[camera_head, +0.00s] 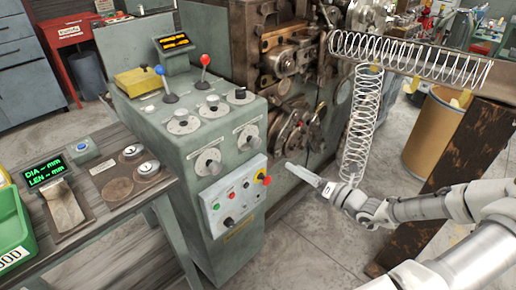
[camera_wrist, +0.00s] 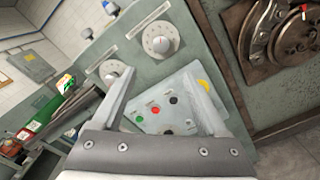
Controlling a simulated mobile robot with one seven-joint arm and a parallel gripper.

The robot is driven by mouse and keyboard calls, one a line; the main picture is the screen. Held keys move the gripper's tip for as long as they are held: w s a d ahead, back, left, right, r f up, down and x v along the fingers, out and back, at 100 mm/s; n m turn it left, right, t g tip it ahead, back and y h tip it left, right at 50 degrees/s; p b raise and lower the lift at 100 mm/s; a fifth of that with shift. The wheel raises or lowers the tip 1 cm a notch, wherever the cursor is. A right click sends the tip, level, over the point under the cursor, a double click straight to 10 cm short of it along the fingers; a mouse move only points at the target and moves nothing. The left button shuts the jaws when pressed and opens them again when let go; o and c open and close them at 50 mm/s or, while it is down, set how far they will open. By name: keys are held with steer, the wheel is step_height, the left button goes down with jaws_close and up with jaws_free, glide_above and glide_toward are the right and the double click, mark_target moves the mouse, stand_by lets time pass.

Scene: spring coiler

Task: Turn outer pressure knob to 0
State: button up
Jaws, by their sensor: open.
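The green-grey control console (camera_head: 165,160) has two dial knobs on its front face, a left one (camera_head: 208,163) and a right one (camera_head: 248,137). Labels are too small to read, so I cannot tell which is the outer pressure knob. The wrist view shows the two front knobs, one upper right (camera_wrist: 160,42) and one lower left (camera_wrist: 112,72). My gripper (camera_head: 303,175) is open and empty, to the right of the console and apart from it. In the wrist view its fingers (camera_wrist: 158,75) frame the button panel.
The button panel (camera_head: 235,196) with a red-and-yellow stop button juts from the console below the knobs. Blue and red levers (camera_head: 205,61) stand on top. The coiling machine (camera_head: 290,80) and hanging springs (camera_head: 362,115) are close by. Floor (camera_head: 305,240) in front is clear.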

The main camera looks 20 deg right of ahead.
mark_target(258, 144)
steer(key=b+x, duration=0.2)
steer(key=x, duration=1.5)
steer(key=shift+w, duration=0.2)
steer(key=shift+c, duration=0.3)
jaws_close()
